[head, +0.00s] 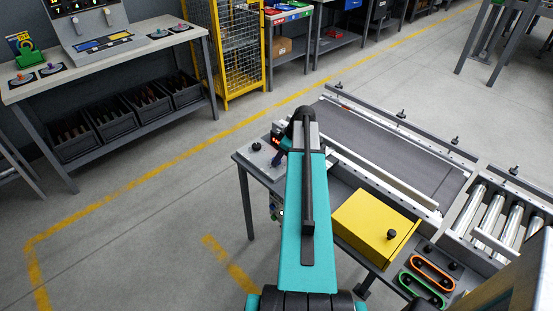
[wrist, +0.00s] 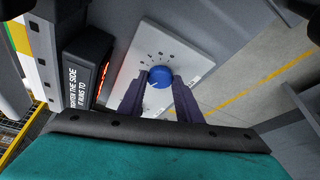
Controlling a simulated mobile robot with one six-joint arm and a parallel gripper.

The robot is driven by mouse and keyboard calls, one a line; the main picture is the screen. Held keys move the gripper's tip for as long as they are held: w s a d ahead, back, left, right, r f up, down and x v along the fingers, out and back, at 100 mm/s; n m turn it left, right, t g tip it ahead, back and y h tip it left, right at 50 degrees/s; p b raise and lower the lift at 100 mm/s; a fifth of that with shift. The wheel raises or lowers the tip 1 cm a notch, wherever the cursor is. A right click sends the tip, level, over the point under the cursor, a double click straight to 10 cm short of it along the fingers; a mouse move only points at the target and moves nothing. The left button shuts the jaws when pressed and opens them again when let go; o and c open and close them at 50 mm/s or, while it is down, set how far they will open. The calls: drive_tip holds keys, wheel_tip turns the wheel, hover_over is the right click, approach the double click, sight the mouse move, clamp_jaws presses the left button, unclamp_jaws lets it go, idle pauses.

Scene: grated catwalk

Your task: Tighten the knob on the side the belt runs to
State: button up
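In the wrist view a round blue knob (wrist: 160,77) sits on a white plate (wrist: 180,50) with small dark marks around the knob. My gripper (wrist: 161,82) has one dark finger on each side of the knob, tips close to its edges. I cannot tell whether they touch it. A dark box (wrist: 88,70) left of the plate reads "tighten the side it runs to" and has a red lit display. In the head view my gripper end (head: 300,118) is at the conveyor's near left corner; the blue knob is not clear there. The grey belt (head: 395,150) lies between rails.
A yellow box (head: 362,228) with a black knob stands beside the conveyor, near green and orange oval rings (head: 432,266). Metal rollers (head: 492,208) are at the right. A workbench (head: 110,55) stands at the left; the floor between is clear.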

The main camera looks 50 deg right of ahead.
drive_tip(key=shift+s+a, duration=0.1)
drive_tip(key=shift+a, duration=0.4)
drive_tip(key=shift+d+f, duration=0.15)
drive_tip(key=shift+d, duration=0.15)
drive_tip(key=shift+d, duration=0.1)
